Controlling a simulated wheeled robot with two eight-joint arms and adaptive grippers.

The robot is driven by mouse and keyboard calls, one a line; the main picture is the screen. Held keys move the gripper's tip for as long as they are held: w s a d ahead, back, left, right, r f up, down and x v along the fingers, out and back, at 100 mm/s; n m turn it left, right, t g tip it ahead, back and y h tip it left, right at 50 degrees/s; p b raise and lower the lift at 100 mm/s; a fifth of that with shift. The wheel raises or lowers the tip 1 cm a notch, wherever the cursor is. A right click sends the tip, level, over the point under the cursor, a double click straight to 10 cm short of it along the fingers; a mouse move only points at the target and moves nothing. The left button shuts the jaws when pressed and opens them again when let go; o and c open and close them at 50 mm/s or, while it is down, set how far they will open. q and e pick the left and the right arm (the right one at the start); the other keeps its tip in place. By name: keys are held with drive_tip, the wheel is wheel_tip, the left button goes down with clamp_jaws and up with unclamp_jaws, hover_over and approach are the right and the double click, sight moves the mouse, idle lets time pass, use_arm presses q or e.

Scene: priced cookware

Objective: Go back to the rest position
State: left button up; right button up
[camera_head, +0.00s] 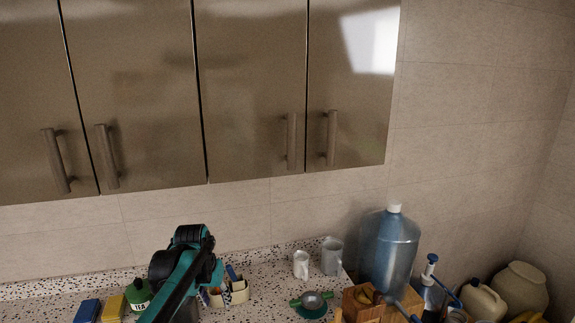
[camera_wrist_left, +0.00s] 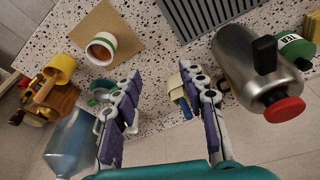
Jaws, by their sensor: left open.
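My left arm (camera_head: 178,285) rises from the bottom edge of the head view, left of centre, in front of the counter. Its fingers are hard to make out there. In the left wrist view, the two purple-and-white fingers of my left gripper (camera_wrist_left: 158,85) are spread apart with nothing held between them. Speckled counter shows beyond the gap, and a small beige container (camera_wrist_left: 190,82) lies behind the finger on the right. My right gripper is in neither view.
A silver flask (camera_wrist_left: 245,62) shows right of the fingers. A blue water jug (camera_head: 390,250), mugs (camera_head: 331,257) and a wooden block (camera_head: 375,305) crowd the counter's right. A green tea tin (camera_head: 138,293) is left of my arm. Closed cupboards (camera_head: 250,90) hang above.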

use_arm(q)
drive_tip(key=s+d+f+t+b, duration=0.1)
drive_tip(key=s+f+b, duration=0.4)
drive_tip(key=s, duration=0.8)
drive_tip(key=s+f+t+b, duration=0.3)
drive_tip(key=s+f+b, duration=0.2)
drive_tip(key=s+f, duration=0.4)
drive_tip(key=s, duration=0.3)
drive_tip(key=shift+s+d+f+n+b, duration=0.3)
drive_tip(key=shift+s+d+n, duration=0.1)
